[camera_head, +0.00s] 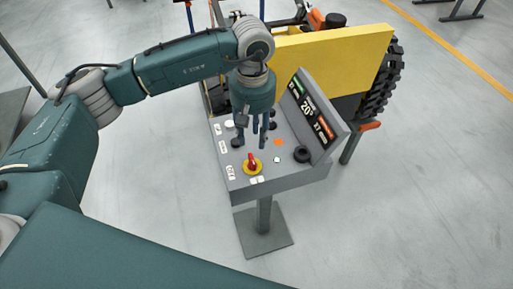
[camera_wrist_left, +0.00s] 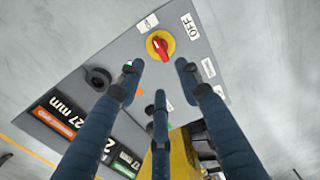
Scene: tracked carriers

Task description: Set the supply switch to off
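The supply switch (camera_head: 252,166) is a red handle on a round yellow plate, near the front edge of the grey console's sloping top. It also shows in the wrist view (camera_wrist_left: 160,46), with its handle lying at a slant. A white label reading OFF (camera_wrist_left: 190,26) sits beside it; other small labels are around it. My left gripper (camera_head: 253,144) hangs over the console just behind the switch, fingers pointing down. In the wrist view its three fingers (camera_wrist_left: 160,75) are spread apart with nothing between them, and the switch lies just beyond their tips, apart from them. My right gripper is not visible.
The console (camera_head: 285,181) stands on a post with a square foot (camera_head: 264,232). Its panel carries a black knob (camera_head: 302,154), an orange button (camera_head: 278,142) and a tilted display (camera_head: 312,112). Behind is a tracked machine with a yellow panel (camera_head: 335,48). The floor right and front is clear.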

